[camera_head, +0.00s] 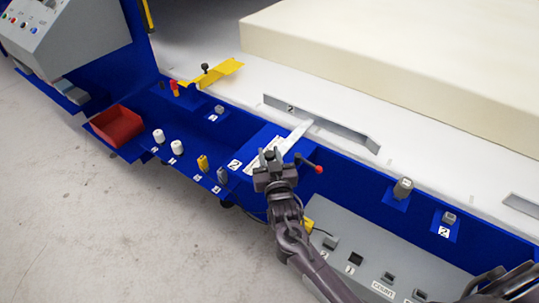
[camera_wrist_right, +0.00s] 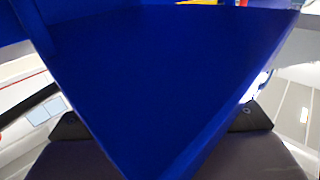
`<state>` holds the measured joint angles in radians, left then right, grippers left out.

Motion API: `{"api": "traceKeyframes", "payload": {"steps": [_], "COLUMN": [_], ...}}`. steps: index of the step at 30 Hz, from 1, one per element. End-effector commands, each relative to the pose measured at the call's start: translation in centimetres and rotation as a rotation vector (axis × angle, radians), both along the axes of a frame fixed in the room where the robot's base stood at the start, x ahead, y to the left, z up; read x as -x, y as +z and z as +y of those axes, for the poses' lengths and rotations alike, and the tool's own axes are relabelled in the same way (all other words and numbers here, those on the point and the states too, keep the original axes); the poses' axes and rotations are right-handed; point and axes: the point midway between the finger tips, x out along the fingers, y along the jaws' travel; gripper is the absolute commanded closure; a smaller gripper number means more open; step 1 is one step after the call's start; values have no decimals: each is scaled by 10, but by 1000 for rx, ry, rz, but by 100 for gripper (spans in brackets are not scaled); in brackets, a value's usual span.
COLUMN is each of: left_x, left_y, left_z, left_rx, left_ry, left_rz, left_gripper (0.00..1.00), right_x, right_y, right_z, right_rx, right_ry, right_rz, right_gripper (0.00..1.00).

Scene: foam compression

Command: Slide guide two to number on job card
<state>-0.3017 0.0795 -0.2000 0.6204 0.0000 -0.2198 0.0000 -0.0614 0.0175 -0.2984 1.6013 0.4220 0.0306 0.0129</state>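Guide two is a long grey metal rail (camera_head: 338,127) marked 2, lying on the white bed in front of the foam block (camera_head: 420,50). A blue housing (camera_head: 303,150) stands at the bed's front edge below it, with a pale scale strip (camera_head: 295,137) and a red-knobbed lever (camera_head: 319,169). My right gripper (camera_head: 268,156) is over the housing's left part, left of the lever and apart from the rail. In the right wrist view its fingers (camera_wrist_right: 158,125) are spread, with a blue surface (camera_wrist_right: 160,70) filling the gap. Contact cannot be told. I cannot make out a job card.
A red bin (camera_head: 117,125), white knobs (camera_head: 158,136) and small fittings sit on the blue ledge at left. A yellow bracket (camera_head: 215,73) is on the bed's left end. A grey button panel (camera_head: 370,262) lies right of my right arm. The floor at lower left is clear.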

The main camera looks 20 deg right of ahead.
Motion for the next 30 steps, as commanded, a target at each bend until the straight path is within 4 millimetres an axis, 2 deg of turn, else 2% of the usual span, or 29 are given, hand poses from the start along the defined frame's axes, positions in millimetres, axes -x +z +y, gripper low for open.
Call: {"api": "traceKeyframes", "payload": {"steps": [1,5,11,19,26,27,30], "left_x": [4,6,4,-1,-3,-3,-3], "left_y": [0,-1,-1,-5,-4,-4,-4], "left_z": [0,1,1,1,1,1,1], "left_rx": [-1,-1,-1,-1,0,0,0], "left_ry": [0,0,0,-1,-1,-1,-1], "left_rz": [5,9,6,-1,-3,-3,-4], "left_gripper": [100,100,100,100,100,100,100], "right_x": [0,0,-2,-25,-25,-25,-25], "right_y": [0,0,0,1,1,0,0], "right_z": [0,0,-3,-32,-32,-32,-32], "right_rx": [0,0,2,3,1,0,0], "right_ry": [0,0,0,-2,-1,-1,-1], "right_rz": [0,0,-1,-3,-2,-2,-1], "right_gripper": [85,100,100,100,100,70,57]}}
